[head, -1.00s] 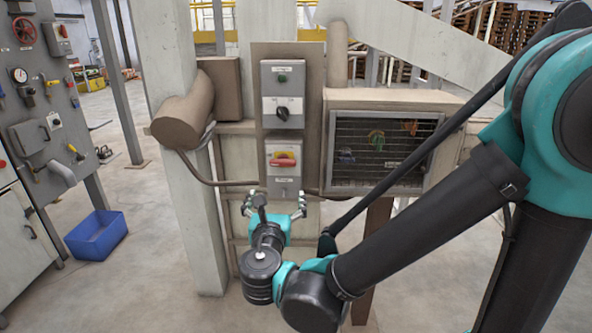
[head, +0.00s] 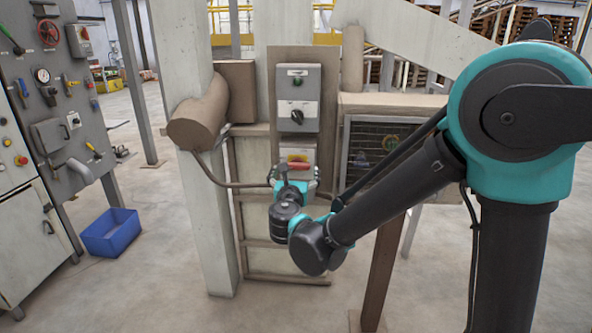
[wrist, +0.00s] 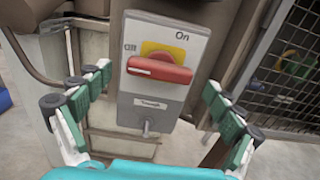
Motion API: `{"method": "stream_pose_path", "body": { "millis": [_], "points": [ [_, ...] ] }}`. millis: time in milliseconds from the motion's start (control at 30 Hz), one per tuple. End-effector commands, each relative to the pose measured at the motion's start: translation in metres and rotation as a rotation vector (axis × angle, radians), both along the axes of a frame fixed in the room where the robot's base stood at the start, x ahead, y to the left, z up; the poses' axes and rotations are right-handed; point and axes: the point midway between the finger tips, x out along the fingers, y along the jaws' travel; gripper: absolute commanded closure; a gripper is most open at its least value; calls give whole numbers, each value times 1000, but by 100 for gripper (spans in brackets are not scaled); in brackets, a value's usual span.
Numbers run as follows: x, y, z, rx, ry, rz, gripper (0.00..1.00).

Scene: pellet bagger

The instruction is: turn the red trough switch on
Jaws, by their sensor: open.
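The red trough switch (wrist: 160,69) is a red handle on a yellow plate, on a grey box (wrist: 188,32) marked "Off" at the left and "On" at the upper right. In the wrist view the handle lies nearly level, its blunt end towards the left near "Off". A label reading "Trough" sits below it. The switch (head: 299,165) also shows in the head view, just above my gripper (head: 296,185). In the wrist view my gripper (wrist: 155,105) is open, its green-padded fingers spread either side of the box, apart from the handle.
A second grey box (head: 298,97) with a green button and a black rotary knob is mounted above. A meshed cabinet (head: 385,150) stands close at the right. A bent pipe (head: 225,184) runs at the left. A blue bin (head: 110,232) is on the floor.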

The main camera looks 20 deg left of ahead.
Motion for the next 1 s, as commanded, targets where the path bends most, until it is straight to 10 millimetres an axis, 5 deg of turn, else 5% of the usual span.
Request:
{"method": "stream_pose_path", "body": {
  "millis": [500,900,1000],
  "points": [
    [17,4,0,0,0,0,8],
    [17,4,0,0,0,0,57],
    [17,4,0,2,0,0,57]
  ]
}}
